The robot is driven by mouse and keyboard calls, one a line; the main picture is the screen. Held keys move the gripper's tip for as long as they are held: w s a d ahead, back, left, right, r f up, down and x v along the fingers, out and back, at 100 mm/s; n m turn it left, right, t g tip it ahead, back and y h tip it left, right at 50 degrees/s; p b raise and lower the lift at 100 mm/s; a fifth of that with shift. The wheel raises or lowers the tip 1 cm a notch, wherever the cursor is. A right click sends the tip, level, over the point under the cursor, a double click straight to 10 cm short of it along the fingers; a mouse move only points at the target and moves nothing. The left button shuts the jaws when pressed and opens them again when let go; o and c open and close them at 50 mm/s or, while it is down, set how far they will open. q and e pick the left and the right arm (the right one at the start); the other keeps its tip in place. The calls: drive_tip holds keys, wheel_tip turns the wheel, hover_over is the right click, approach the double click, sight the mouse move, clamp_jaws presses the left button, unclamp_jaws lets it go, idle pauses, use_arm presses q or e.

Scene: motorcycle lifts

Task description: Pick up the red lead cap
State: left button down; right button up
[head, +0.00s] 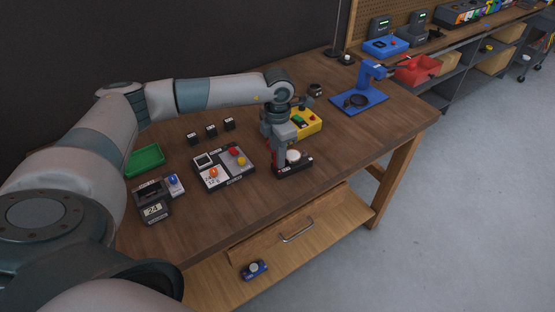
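A small red cap (234,151), which looks like the red lead cap, sits at the back of a white and black board (209,182) on the wooden bench. A yellow cap (241,161) is just in front of it, and an orange knob (213,172) is on the board's left part. My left gripper (283,160) points down to the right of the board, apart from the red cap. It is at a dark block (294,168) with a round white top (293,156). Whether its fingers touch that block, or are open or shut, is too small to tell. My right gripper is out of view.
A green tray (144,161), a grey meter (154,207) and several small black blocks (211,131) are around the board. A yellow box (306,123) stands behind the gripper. A blue stand (362,98) is farther right. The bench's right front (365,150) is clear.

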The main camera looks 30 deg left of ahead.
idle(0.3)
use_arm(q)
drive_tip(key=shift+r, duration=0.15)
drive_tip(key=shift+r+b, duration=0.55)
drive_tip(key=shift+b, duration=0.15)
wheel_tip(320, 180, up, 2)
drive_tip(key=shift+r+b, duration=0.15)
drive_tip(key=shift+b, duration=0.75)
drive_tip(key=w+d+r+b, duration=0.5)
drive_tip(key=d+r, duration=0.2)
drive_tip(key=d, duration=0.3)
drive_tip(key=shift+w+d+r, duration=0.15)
drive_tip(key=shift+w, duration=0.15)
